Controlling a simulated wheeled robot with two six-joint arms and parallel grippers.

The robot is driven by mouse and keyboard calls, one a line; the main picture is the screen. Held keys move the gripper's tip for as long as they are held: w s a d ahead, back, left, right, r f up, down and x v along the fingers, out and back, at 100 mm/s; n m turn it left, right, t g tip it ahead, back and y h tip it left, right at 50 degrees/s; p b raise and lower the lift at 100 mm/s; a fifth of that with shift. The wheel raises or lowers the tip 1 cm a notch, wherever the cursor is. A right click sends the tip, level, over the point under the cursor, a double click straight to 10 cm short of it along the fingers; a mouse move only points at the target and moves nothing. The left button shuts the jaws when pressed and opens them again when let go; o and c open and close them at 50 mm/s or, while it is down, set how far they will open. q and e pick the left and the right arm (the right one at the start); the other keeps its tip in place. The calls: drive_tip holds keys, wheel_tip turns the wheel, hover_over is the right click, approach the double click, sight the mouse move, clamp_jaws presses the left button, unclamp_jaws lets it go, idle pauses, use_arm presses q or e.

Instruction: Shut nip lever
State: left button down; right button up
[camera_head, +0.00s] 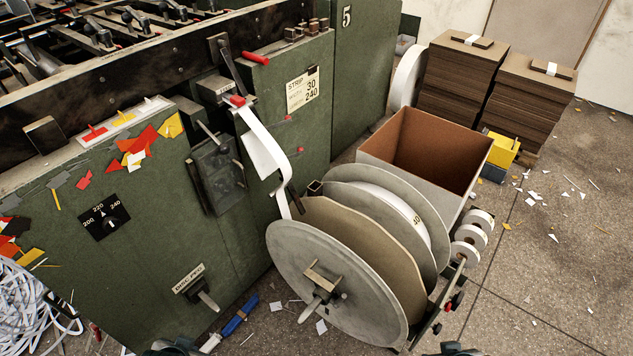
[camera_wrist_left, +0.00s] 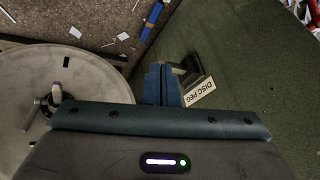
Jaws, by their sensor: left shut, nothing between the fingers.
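On the green machine's front, a lever with a red grip (camera_head: 256,57) sticks out to the right near the top, beside a dark upright bracket (camera_head: 219,52). A second red piece (camera_head: 237,100) sits just below it, where a white paper strip (camera_head: 262,135) hangs down to the reel. I cannot tell for sure which part is the nip lever. My left gripper (camera_wrist_left: 163,85) is shut and empty in the left wrist view, near the DISC PEG label (camera_wrist_left: 199,91) and well below the red grip. Part of my right arm's end (camera_head: 455,349) shows at the bottom edge; its fingers are hidden.
A large disc reel (camera_head: 335,290) stands before the machine, with an open brown box (camera_head: 425,150) behind it. A peg (camera_head: 207,297) sticks out low on the front. A blue tool (camera_head: 240,314) and scraps lie on the floor. Board stacks (camera_head: 462,80) stand at the back.

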use_arm(q)
drive_tip(key=w+r+m+t+b, duration=0.1)
drive_tip(key=w+r+m+t, duration=0.45)
drive_tip(key=w, duration=0.25)
drive_tip(key=w+r+m+t+b, duration=0.1)
drive_tip(key=w+r+m+t, duration=0.4)
drive_tip(key=w+m, duration=0.3)
drive_tip(key=w+d+r+m+t+h, duration=0.5)
drive_tip(key=m+h, duration=0.4)
drive_tip(key=m, duration=0.8)
drive_tip(key=shift+w+d+r+t, duration=0.2)
drive_tip(key=shift+w+r+t, duration=0.25)
drive_tip(key=shift+r+t, duration=0.7)
use_arm(e)
drive_tip(key=w+a+r+t+y, duration=0.1)
drive_tip(key=w+r+t, duration=0.3)
drive_tip(key=r+t, duration=0.4)
drive_tip(key=w+a+r+t+y, duration=0.1)
drive_tip(key=w+r+t, duration=0.3)
drive_tip(key=r+t, duration=0.5)
drive_tip(key=shift+a+r+t, duration=0.3)
drive_tip(key=shift+a+r, duration=0.3)
drive_tip(key=shift+r, duration=5.15)
use_arm(q)
drive_tip(key=shift+r+g, duration=0.15)
drive_tip(key=shift+g, duration=0.15)
